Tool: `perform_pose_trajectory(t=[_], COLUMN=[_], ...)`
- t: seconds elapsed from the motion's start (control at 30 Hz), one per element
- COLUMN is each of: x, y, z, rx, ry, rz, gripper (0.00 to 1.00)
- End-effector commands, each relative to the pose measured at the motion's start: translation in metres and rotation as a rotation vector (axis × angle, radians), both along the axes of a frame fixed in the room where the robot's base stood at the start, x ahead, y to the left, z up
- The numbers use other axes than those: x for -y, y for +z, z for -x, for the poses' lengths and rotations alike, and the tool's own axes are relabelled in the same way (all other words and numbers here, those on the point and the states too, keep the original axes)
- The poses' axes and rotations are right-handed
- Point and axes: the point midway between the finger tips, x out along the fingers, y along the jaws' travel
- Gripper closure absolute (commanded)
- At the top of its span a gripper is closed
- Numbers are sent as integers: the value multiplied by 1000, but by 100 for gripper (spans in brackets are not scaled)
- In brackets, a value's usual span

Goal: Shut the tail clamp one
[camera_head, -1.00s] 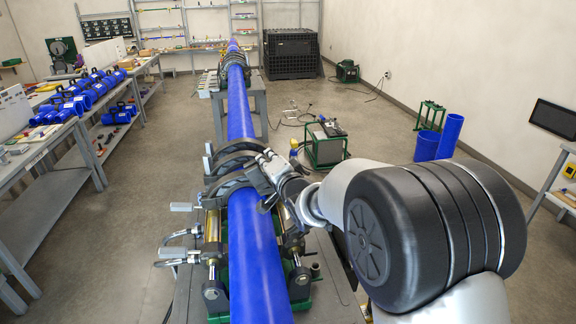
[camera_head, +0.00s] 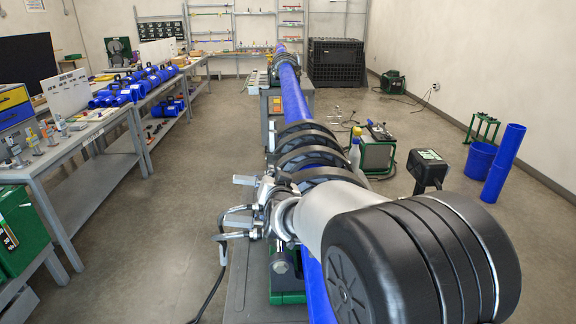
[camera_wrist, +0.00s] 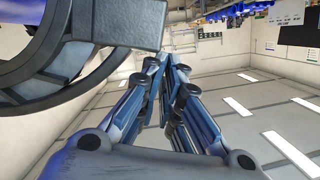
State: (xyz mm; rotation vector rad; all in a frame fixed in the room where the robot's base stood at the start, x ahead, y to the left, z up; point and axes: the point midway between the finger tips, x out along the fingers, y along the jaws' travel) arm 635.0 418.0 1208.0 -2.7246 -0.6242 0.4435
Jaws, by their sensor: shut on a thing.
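The blue pipe (camera_head: 291,95) runs away from me through the fusion machine. Several dark clamp half-rings (camera_head: 308,140) arch over it. The nearest arch, which I take to be tail clamp one (camera_head: 325,173), lies over the pipe, partly hidden by my arm. My gripper (camera_head: 268,207) is at the left side of this arch, low and mostly hidden behind my wrist. In the wrist view my gripper's fingers (camera_wrist: 170,66) are drawn together. A dark ring (camera_wrist: 30,88) with a grey end block (camera_wrist: 113,20) is close beside them. The grip point itself is not clear.
Metal handles and hoses (camera_head: 240,220) stick out left of the machine, close to my gripper. A workbench (camera_head: 75,140) stands at the left, with clear floor between. A green-framed unit (camera_head: 377,155) and blue pipe pieces (camera_head: 503,163) stand at the right.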

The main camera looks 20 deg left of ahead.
Motion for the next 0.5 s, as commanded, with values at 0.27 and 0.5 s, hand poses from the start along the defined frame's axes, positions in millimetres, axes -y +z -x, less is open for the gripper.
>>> perform_pose_trajectory(t=[0.27, 0.5], x=[-15, -26], y=[-53, -85], z=[7, 11], rx=[86, 105], ry=[-12, -10], rz=[226, 252], gripper=[100, 100])
